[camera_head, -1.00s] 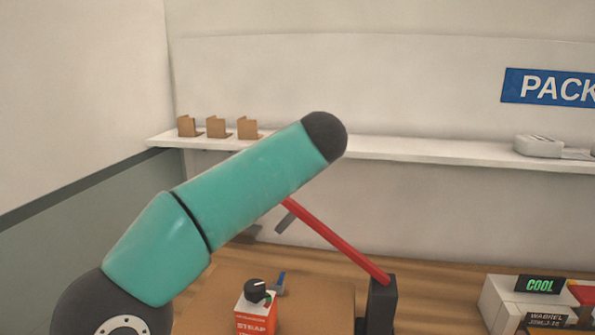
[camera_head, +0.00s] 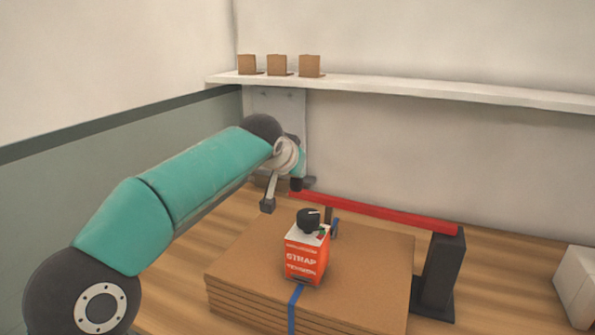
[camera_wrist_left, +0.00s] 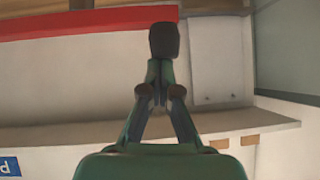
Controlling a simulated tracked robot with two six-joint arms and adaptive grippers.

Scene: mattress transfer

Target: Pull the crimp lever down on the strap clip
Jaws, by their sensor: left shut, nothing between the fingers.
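The crimp lever is a long red bar (camera_head: 385,213), hinged on a black post (camera_head: 442,270) at the right. It slopes gently, its left end the higher, and passes behind the cardboard stack. My left gripper (camera_head: 297,184) is shut and empty at the lever's left end. In the left wrist view my shut fingertips (camera_wrist_left: 163,42) are beside the end of the red bar (camera_wrist_left: 90,22); I cannot tell whether they touch. A blue strap (camera_head: 292,310) runs over the stack. I cannot make out the strap clip behind the box. My right gripper is not in view.
An orange-and-white STRAP box (camera_head: 305,262) with a black knob (camera_head: 308,219) stands on the flat cardboard stack (camera_head: 372,262). A white shelf (camera_head: 420,92) with small brown cartons (camera_head: 280,66) runs along the back wall. A white box (camera_head: 577,280) is at the right edge.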

